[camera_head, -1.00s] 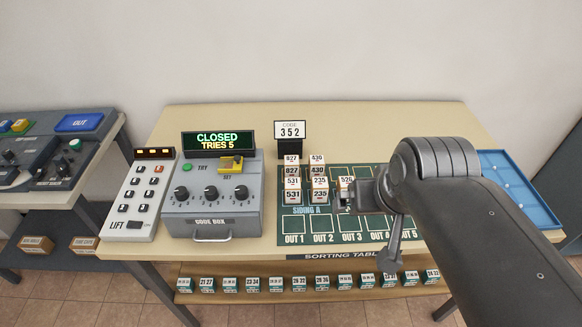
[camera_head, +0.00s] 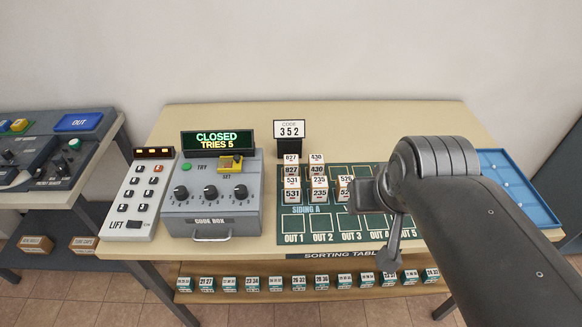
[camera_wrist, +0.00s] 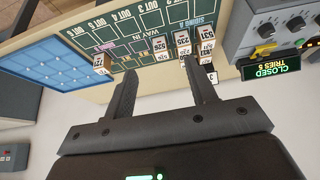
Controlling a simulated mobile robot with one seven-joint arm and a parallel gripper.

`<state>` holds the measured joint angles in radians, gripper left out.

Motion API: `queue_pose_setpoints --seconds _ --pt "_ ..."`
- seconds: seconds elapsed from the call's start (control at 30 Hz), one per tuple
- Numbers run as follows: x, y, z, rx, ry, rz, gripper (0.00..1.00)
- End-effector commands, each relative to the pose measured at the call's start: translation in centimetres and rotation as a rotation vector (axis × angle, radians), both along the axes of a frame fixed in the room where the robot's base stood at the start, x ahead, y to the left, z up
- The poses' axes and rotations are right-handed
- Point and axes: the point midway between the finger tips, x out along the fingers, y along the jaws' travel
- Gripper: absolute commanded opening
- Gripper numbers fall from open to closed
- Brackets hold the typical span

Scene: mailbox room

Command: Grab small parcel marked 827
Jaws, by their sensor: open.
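The small parcel marked 827 (camera_head: 292,171) is a white-labelled block standing upright on the dark green sorting board (camera_head: 373,222). It is at the back of the left column, behind the parcel marked 531 (camera_head: 292,194). The parcel marked 430 (camera_head: 318,170) stands to its right. My gripper (camera_wrist: 160,82) is open, its two dark fingers apart with nothing held between them. In the head view my gripper is to the right of the 827 parcel, and its fingertips are not clear there. In the wrist view I cannot tell which parcel is 827.
Parcels 235 (camera_head: 319,194) and one partly hidden by my arm (camera_head: 345,190) stand close by. The code box (camera_head: 212,205) is left, a blue tray (camera_head: 533,205) right.

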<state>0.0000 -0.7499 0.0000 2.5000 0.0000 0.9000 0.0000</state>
Motion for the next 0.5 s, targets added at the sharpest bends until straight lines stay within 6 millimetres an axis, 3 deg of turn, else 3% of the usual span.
queue_pose_setpoints --seconds 0.27,0.5 --pt "0.6 0.1 0.2 0.002 0.008 0.001 0.52" --pt "5.3 1.1 1.3 0.012 0.085 0.005 0.52"
